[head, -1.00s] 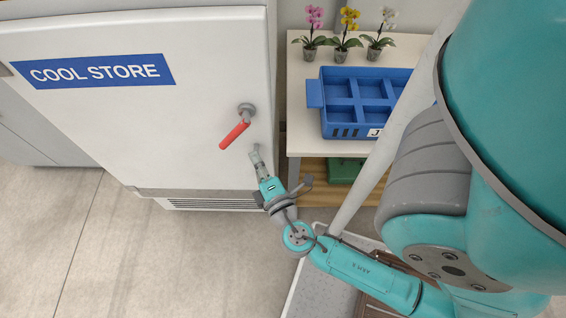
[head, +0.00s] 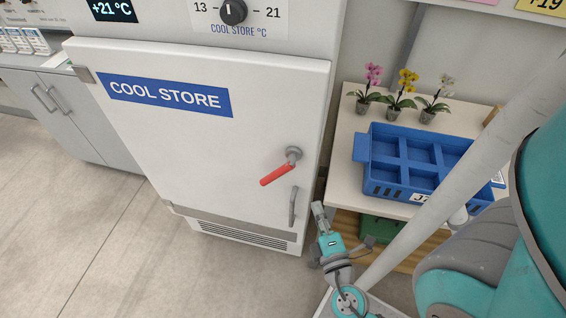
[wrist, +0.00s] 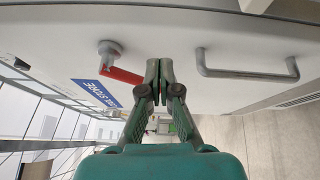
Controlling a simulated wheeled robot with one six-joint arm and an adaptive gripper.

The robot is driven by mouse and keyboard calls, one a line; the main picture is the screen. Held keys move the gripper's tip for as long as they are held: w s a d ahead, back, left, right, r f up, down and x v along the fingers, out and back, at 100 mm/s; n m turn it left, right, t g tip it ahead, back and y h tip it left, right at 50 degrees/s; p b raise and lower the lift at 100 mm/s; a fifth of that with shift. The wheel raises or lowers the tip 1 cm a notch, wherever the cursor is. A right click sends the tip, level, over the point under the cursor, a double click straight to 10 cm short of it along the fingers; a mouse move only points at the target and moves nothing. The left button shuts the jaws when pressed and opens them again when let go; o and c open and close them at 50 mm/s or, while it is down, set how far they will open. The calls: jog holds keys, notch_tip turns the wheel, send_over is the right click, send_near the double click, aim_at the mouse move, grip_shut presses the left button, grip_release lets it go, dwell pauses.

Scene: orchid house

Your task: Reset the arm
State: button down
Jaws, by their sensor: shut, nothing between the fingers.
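My gripper (head: 318,206) is in front of the lower right edge of the cool store door, beside the grey bar handle (head: 293,206). In the wrist view my gripper (wrist: 159,62) has its fingertips together with nothing between them. The cool store (head: 190,135) is white with a blue sign, and its door looks shut. A red lever (head: 276,175) on a grey hub slants down to the left on the door. In the wrist view the red lever (wrist: 124,75) is left of the fingers and the bar handle (wrist: 247,73) is right of them.
A pale table (head: 345,130) right of the cool store bears a blue crate (head: 376,150) with empty compartments and three potted orchids (head: 398,92). A green box (head: 380,229) is on its lower shelf. Grey cupboards (head: 70,120) stand at left. The floor (head: 110,240) in front is clear.

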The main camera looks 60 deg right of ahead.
jog(key=s+a+f+m+y, duration=0.35)
jog(key=a+y, duration=0.35)
jog(key=a, duration=0.4)
jog(key=s+a+r+m+t+y, duration=0.1)
jog(key=s+a+r+m+y, duration=0.4)
jog(key=s+a+m, duration=0.2)
jog(key=shift+a, duration=0.3)
